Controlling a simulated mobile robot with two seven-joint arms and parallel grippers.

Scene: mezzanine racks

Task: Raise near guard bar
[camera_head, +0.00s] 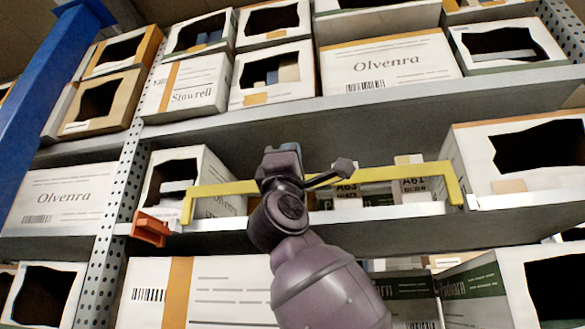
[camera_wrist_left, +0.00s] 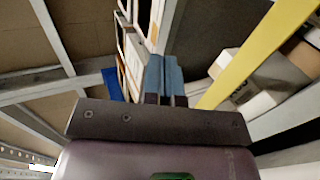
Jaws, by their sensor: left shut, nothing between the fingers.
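The yellow guard bar (camera_head: 222,188) runs across the front of the middle shelf bay, just above the shelf lip, with both ends bent down. It also shows in the wrist view as a yellow strip (camera_wrist_left: 258,55) to the right of the fingers. My left gripper (camera_head: 283,150) is in front of the middle of the bar, its tips slightly above it, and its arm hides part of the bar. In the wrist view its blue fingertips (camera_wrist_left: 164,78) are shut together and empty. I cannot tell whether the gripper touches the bar. My right gripper is not in view.
An orange bracket (camera_head: 150,228) sticks out at the left of the shelf lip (camera_head: 400,210). Open-fronted boxes (camera_head: 520,155) and labelled cartons (camera_head: 387,64) fill the shelves around the bar. A blue upright (camera_head: 45,85) stands at the far left.

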